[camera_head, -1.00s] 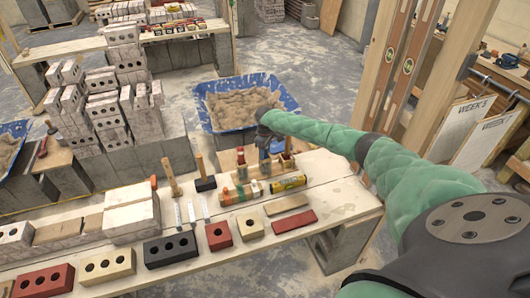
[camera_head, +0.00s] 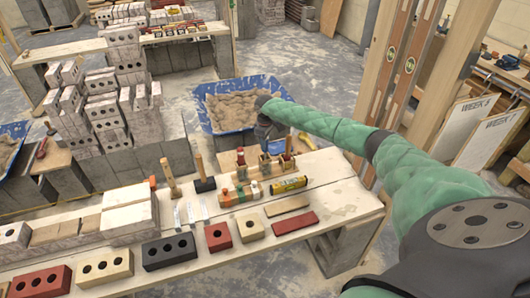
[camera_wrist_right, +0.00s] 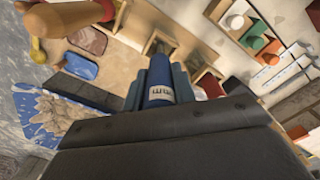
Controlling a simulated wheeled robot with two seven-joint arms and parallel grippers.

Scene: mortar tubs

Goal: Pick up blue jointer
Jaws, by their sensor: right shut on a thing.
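The blue jointer (camera_wrist_right: 160,92) shows in the right wrist view as a blue handle with a pale printed label. It is between the fingers of my right gripper (camera_wrist_right: 160,72), which is shut on it. In the head view my right gripper (camera_head: 268,138) hangs above the back of the small wooden rack (camera_head: 265,172) on the plank bench. The jointer is hard to make out there, and its lower end is hidden. My left gripper is not in view.
The plank bench (camera_head: 345,195) holds several bricks, a yellow tube (camera_head: 289,184) and a wooden-handled hammer (camera_head: 203,177). A blue tub of mortar (camera_head: 222,127) stands behind it. A timber post (camera_head: 390,60) rises at the right.

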